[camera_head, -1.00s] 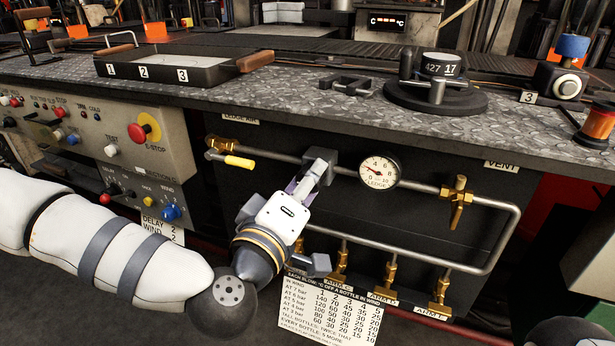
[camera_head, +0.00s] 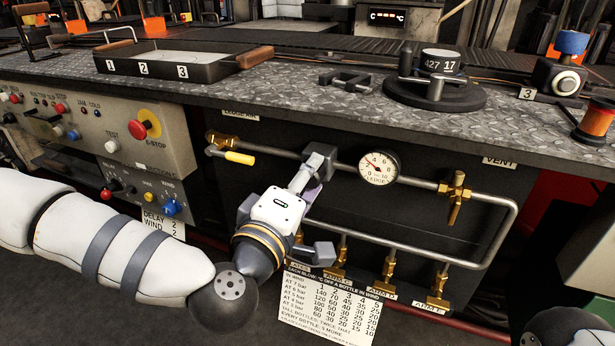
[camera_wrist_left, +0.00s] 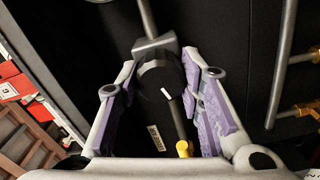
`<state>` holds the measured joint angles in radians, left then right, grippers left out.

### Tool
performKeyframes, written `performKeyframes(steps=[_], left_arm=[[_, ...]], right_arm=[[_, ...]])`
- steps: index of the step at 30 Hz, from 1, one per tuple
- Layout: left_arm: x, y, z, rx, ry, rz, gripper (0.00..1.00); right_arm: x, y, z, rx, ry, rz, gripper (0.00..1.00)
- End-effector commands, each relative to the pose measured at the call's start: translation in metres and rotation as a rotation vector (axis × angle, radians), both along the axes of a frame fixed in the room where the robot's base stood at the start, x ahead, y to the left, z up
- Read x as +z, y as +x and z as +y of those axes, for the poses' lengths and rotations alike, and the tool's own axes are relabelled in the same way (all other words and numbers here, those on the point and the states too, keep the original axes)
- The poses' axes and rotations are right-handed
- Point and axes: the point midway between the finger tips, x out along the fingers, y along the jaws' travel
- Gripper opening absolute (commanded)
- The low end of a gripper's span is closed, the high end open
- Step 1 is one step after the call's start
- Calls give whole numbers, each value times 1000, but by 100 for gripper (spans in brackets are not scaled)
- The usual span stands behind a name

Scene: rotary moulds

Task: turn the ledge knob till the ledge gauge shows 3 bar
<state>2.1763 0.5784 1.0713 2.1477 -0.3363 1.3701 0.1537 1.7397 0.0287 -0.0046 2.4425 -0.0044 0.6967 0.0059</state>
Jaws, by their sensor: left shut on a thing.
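The ledge knob (camera_wrist_left: 158,82) is black with a white mark and sits on a grey block in the pipe, between my left gripper's purple-padded fingers. My left gripper (camera_head: 312,172) is shut on it; in the head view the gripper hides most of the knob. The ledge gauge (camera_head: 378,168) is a white dial on the pipe just right of the gripper. Its needle points up and left, between the 2 and the 4, at roughly 3. My right gripper is not in view.
A yellow-handled valve (camera_head: 238,157) sits left of the knob and a brass vent valve (camera_head: 455,197) right of the gauge. Several brass valves line the lower pipe. The metal ledge (camera_head: 300,105) overhangs above. A printed chart (camera_head: 330,305) hangs below the gripper.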

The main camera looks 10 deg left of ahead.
Motion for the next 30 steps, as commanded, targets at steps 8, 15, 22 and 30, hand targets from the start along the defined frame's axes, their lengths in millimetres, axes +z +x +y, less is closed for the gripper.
performKeyframes(steps=[8,15,22,30], left_arm=[[0,0,0,1,1,-1,54],[0,-15,4,-3,0,2,54],[0,-60,16,-1,0,1,54],[0,-73,20,1,1,-1,54]], right_arm=[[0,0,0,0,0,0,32],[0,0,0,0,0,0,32],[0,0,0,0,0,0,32],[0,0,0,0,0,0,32]])
